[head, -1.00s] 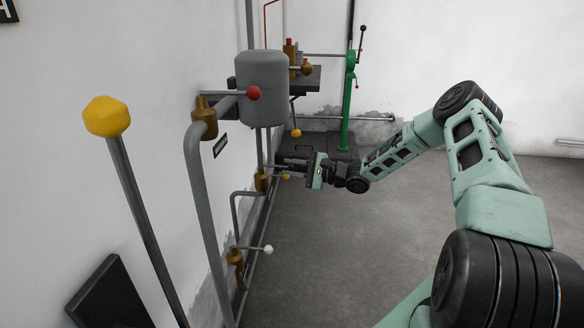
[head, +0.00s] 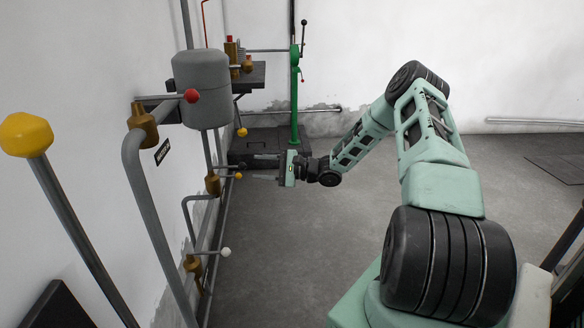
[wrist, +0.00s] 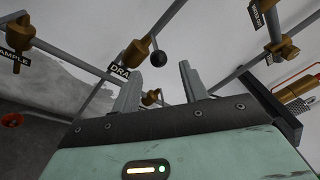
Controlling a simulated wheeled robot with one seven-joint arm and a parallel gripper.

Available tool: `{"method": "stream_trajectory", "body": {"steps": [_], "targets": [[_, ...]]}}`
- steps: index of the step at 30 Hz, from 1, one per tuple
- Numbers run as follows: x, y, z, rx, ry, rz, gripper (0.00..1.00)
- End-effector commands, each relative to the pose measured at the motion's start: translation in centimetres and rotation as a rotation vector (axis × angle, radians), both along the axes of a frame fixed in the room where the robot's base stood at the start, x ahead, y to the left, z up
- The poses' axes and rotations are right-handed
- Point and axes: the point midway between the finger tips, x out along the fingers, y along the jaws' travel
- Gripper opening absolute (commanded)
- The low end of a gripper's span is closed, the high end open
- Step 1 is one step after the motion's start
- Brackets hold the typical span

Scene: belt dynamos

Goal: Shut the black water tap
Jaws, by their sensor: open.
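The black tap's round knob (wrist: 158,58) shows in the wrist view on a short lever from a brass valve body (wrist: 133,55), above a label partly reading "DRA". The knob lies beyond the space between my fingers and is not touched. In the head view, a small dark knob (head: 242,163) near the brass valve (head: 212,184) may be the same tap, but it is too small to be sure. My gripper (head: 262,178) is open and empty, pointing left toward the wall pipes, with a gap to them. Its two fingers (wrist: 159,80) stand apart in the wrist view.
Other taps line the wall: a red knob (head: 192,96), a white knob (head: 226,252), yellow knobs (head: 238,176) and a large yellow-topped lever (head: 27,134). A grey tank (head: 202,88) hangs above. A green post (head: 295,100) stands behind.

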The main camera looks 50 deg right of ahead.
Motion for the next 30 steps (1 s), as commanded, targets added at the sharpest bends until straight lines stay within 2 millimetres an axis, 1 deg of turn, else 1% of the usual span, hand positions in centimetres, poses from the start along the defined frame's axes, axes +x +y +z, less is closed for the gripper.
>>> {"method": "stream_trajectory", "body": {"steps": [1,3,9,15,21,30], "targets": [[-1.0,-0.8,0.2,-0.003,0.0,-0.001,0.44],[-2.3,-1.9,0.2,-0.001,0.0,-0.002,0.44],[-5.7,-4.5,0.2,-0.001,-0.001,-0.001,0.44],[-7.9,-6.2,0.1,0.0,-0.003,0.0,0.44],[-8.6,-6.7,0.1,0.0,-0.003,0.001,0.44],[-8.6,-6.7,0.1,0.0,-0.003,0.001,0.44]]}}
